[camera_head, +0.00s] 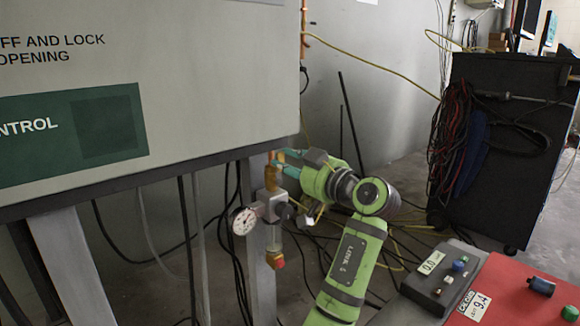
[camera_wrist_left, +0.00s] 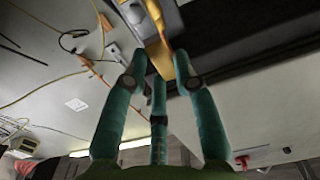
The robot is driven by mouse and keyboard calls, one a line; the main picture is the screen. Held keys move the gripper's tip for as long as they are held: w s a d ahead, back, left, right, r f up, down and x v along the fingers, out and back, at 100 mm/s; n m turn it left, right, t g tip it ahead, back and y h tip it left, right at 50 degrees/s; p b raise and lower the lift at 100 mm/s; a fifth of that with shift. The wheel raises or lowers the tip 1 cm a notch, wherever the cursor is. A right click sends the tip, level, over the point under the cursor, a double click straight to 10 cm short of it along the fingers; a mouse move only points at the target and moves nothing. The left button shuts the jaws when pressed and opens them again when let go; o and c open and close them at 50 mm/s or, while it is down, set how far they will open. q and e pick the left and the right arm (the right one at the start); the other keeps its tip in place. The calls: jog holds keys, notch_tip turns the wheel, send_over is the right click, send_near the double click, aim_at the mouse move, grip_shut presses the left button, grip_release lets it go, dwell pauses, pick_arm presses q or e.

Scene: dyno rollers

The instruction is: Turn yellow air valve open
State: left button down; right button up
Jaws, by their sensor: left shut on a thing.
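The yellow air valve (camera_head: 271,176) is on the pipe fitting under the front edge of the large control cabinet, above a round pressure gauge (camera_head: 243,221). My left gripper (camera_head: 282,164), with teal fingers and a green body, reaches it from the right. In the left wrist view, the yellow valve (camera_wrist_left: 160,58) lies between the tips of the teal fingers of the left gripper (camera_wrist_left: 160,66), which is shut on it. A third finger sits below, in the middle. The fingers partly hide the valve in the head view. My right gripper is not in view.
The control cabinet (camera_head: 200,80) overhangs the valve closely, on a grey leg. A black button box (camera_head: 425,290) and a red box (camera_head: 515,300) stand at lower right. A black cart (camera_head: 510,180) hung with cables is behind. Loose cables lie on the floor.

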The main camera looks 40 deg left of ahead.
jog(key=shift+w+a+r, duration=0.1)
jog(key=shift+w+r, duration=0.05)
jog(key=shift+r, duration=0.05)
pick_arm(q)
jog(key=c, duration=1)
grip_release()
jog(key=shift+o, duration=0.2)
jog(key=s+d, duration=0.1)
jog(key=d, duration=1.1)
